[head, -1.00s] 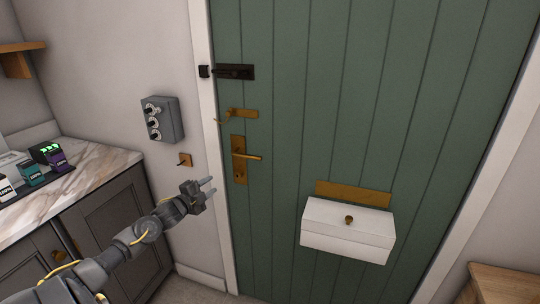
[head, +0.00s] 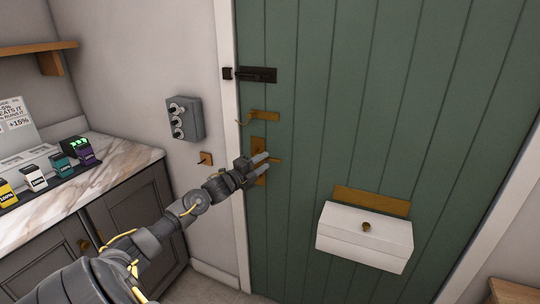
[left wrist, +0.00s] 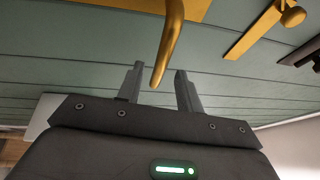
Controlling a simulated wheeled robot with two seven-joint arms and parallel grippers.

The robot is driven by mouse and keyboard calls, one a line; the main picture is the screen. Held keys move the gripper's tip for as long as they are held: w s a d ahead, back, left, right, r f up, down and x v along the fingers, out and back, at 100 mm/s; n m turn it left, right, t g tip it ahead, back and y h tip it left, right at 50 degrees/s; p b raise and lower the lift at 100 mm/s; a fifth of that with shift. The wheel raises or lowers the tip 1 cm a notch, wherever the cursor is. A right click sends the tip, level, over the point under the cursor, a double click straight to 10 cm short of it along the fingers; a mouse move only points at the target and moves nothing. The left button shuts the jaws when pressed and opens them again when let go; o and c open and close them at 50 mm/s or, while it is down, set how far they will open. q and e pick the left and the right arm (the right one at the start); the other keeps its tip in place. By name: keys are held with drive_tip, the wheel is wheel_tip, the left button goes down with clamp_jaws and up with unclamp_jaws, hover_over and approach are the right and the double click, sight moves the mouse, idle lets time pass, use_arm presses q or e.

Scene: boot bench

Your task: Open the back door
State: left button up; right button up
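The green plank back door (head: 320,130) is shut in its white frame. Its brass lever handle (head: 274,161) sits on a brass plate near the door's left edge, partly hidden by my gripper. My left gripper (head: 264,164) is at the handle. In the left wrist view the gripper (left wrist: 160,88) is open, and the brass lever (left wrist: 169,45) reaches down between its two fingers, with gaps on both sides. Above the handle are a brass hook latch (head: 262,116) and a black bolt (head: 257,74). My right gripper is not in view.
A white letter box (head: 364,236) hangs on the door at lower right, below a brass flap (head: 371,201). A grey switch box (head: 185,119) is on the left wall. A marble-topped counter (head: 125,160) with small boxes stands at left.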

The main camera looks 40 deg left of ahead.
use_arm(q)
drive_tip(key=shift+w+d+r+p, duration=0.1)
drive_tip(key=shift+w+r+p, duration=0.1)
drive_tip(key=shift+w, duration=1.05)
drive_tip(key=shift+w+d+r+p, duration=0.1)
drive_tip(key=shift+w+p, duration=0.1)
drive_tip(key=shift+w, duration=1)
drive_tip(key=shift+c, duration=0.4)
